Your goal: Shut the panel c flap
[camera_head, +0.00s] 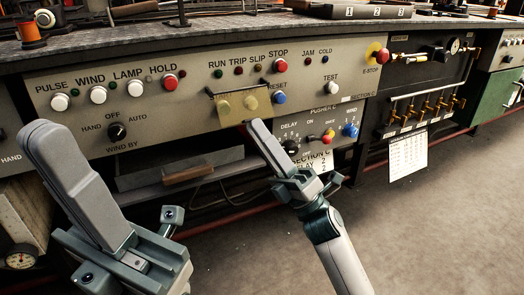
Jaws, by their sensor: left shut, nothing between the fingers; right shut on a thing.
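The panel c flap (236,105) is a yellowish see-through cover with a dark top bar, in the middle of the grey control panel. Round buttons show faintly through it. My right gripper (252,126) is at the flap's lower edge, shut on it; the exact grip is hard to see behind the fingers. The flap hangs down from its top bar; whether it lies flush against the panel I cannot tell. My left gripper (45,132) is shut and empty, in front of the panel's lower left, apart from the flap.
The red stop button (281,65) and blue reset button (279,97) sit right of the flap. The hand/off/auto knob (117,131) is between my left gripper and the flap. A drawer with a wooden handle (188,173) is below. Floor at right is clear.

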